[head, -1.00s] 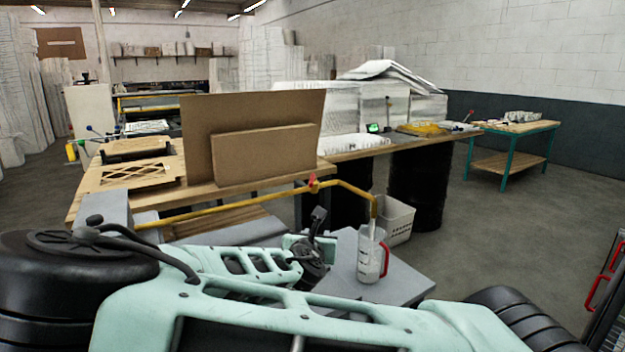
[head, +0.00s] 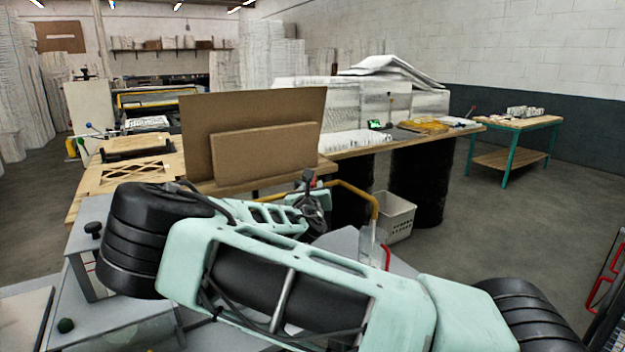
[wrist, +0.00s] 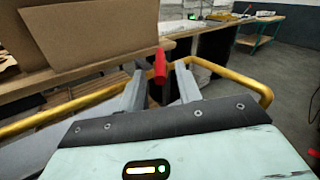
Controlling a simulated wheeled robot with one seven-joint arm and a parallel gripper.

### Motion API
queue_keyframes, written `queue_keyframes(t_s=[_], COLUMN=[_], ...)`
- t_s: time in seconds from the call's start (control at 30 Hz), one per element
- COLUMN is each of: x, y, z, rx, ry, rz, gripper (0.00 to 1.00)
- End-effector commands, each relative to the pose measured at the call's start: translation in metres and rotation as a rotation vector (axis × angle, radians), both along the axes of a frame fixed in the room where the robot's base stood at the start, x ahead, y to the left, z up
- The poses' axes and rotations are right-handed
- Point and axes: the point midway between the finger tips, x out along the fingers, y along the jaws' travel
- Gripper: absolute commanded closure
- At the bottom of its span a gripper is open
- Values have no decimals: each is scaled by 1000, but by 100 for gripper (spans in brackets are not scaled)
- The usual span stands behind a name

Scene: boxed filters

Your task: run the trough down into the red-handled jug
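The red-handled jug (head: 367,246) is clear and stands below the pipe's outlet. My arm hides its lower part; its red handle (head: 387,257) shows. A yellow pipe (head: 358,191) runs right and bends down at the jug; it also crosses the wrist view (wrist: 228,84). A red valve lever (wrist: 160,66) stands upright on it. My gripper (wrist: 161,72) is open, with the lever between its fingers in the picture; contact cannot be told. The gripper (head: 311,188) is partly hidden in the head view. I cannot clearly identify the trough. Any liquid is not clear.
Brown boards (head: 265,150) stand on the wooden bench (head: 170,180) behind the pipe. A white basket (head: 397,217) sits on the floor behind the jug. A grey stand with a black knob (head: 93,230) is at left.

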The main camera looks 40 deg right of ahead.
Motion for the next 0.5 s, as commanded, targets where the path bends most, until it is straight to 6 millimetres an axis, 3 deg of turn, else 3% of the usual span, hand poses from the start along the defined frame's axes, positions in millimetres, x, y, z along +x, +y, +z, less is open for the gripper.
queue_keyframes(t_s=[0.2,0.5], x=[25,36], y=[-25,-34], z=[2,0], rx=[0,0], ry=[0,0], rz=[-1,0], gripper=[66,66])
